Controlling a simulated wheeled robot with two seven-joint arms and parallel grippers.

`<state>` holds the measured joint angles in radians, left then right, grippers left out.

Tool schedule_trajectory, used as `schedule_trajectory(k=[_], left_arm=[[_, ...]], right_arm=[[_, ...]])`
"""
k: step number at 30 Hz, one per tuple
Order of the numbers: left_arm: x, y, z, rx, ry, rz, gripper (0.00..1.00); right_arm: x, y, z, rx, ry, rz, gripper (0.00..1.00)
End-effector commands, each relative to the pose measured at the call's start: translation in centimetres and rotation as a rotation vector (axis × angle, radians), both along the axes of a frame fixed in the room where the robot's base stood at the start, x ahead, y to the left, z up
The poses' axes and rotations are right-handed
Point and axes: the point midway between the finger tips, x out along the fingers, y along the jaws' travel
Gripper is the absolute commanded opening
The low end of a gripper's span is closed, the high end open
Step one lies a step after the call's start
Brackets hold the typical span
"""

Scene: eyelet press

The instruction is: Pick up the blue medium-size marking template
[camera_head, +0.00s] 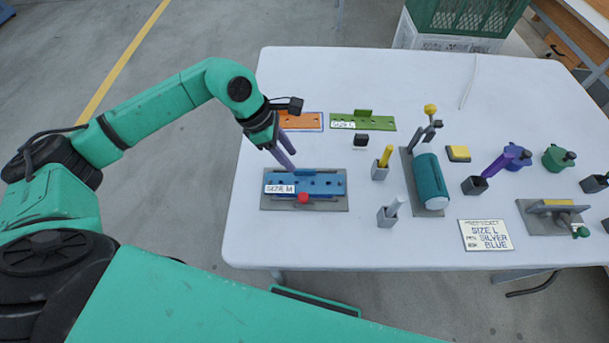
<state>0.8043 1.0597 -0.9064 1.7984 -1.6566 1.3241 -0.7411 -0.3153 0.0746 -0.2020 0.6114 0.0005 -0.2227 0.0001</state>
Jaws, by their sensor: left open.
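The blue medium-size marking template (325,184) lies on a grey base plate (335,204) at the left front of the white table. It carries a white label reading "SIZE M" (279,189), and a red knob (303,198) sits at its front edge. My left gripper (287,162) is above and just behind the template, pointing down toward it. Its fingers look purple-grey and are open, with nothing seen between them. I cannot tell whether the fingertips touch the template. My right gripper is not in view.
Behind lie an orange template (302,122), partly hidden by my left gripper, and a green template (377,122). A card (486,235) reads "SIZE L SILVER BLUE".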

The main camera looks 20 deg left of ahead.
Motion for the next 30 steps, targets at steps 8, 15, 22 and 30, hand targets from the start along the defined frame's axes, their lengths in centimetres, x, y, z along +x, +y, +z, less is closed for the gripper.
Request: schedule_trajectory(k=[8, 15, 22, 30], left_arm=[[0.6, -1.9, -3.3, -0.005, 0.003, 0.002, 0.44], [1.0, -2.9, -6.4, -0.003, 0.000, 0.002, 0.44], [1.0, -2.8, -6.4, -0.003, -0.001, 0.003, 0.06], [1.1, -2.8, -6.3, -0.004, -0.002, 0.004, 0.00]], right_arm=[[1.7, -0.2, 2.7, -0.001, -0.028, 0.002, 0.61], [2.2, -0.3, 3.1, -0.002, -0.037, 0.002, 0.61], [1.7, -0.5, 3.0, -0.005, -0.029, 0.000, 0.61], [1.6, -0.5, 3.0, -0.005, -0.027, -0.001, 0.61]])
